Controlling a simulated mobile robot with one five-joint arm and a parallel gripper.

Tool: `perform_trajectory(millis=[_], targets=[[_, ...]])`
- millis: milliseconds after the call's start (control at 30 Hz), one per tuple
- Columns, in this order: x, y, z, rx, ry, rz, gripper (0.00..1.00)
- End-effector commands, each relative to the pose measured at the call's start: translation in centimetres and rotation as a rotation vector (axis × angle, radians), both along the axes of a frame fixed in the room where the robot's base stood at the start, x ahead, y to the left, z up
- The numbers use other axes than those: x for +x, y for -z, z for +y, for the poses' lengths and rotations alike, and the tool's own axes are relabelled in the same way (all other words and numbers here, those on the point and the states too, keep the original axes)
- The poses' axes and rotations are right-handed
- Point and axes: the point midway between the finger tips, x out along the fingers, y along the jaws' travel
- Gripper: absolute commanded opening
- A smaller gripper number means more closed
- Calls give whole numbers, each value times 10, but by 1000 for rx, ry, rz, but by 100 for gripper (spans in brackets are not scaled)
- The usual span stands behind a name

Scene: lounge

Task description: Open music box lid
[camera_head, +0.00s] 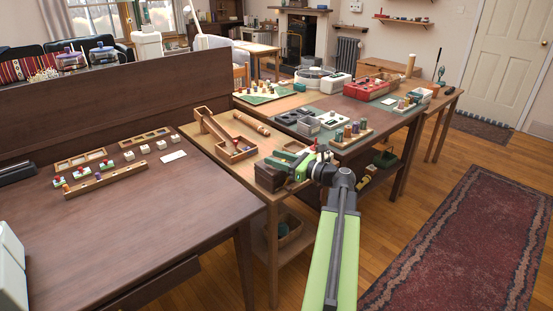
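A small dark brown wooden box (269,178), which looks like the music box, sits at the front right corner of the light wood table. My gripper (296,167) is at the box's right side, at about the height of its top. The gripper and wrist hide part of the box. I cannot tell whether the fingers touch the box or its lid, or whether they are open or shut. The position of the lid is too small to make out.
A wooden tray with a ramp (228,148) and a wooden roller (251,123) lie behind the box. A dark table (372,115) to the right carries grey trays and spools. A dark desk (150,225) fills the left. Floor and a red rug (465,240) are clear at right.

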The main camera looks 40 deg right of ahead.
Motion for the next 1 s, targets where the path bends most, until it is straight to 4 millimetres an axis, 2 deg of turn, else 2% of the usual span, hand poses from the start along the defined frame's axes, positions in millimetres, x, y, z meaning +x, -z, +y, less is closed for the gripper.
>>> perform_trajectory(millis=[267,567,1000], targets=[[2,0,0,0,0,0,39],[2,0,0,0,1,0,1],[1,0,0,0,1,0,0]])
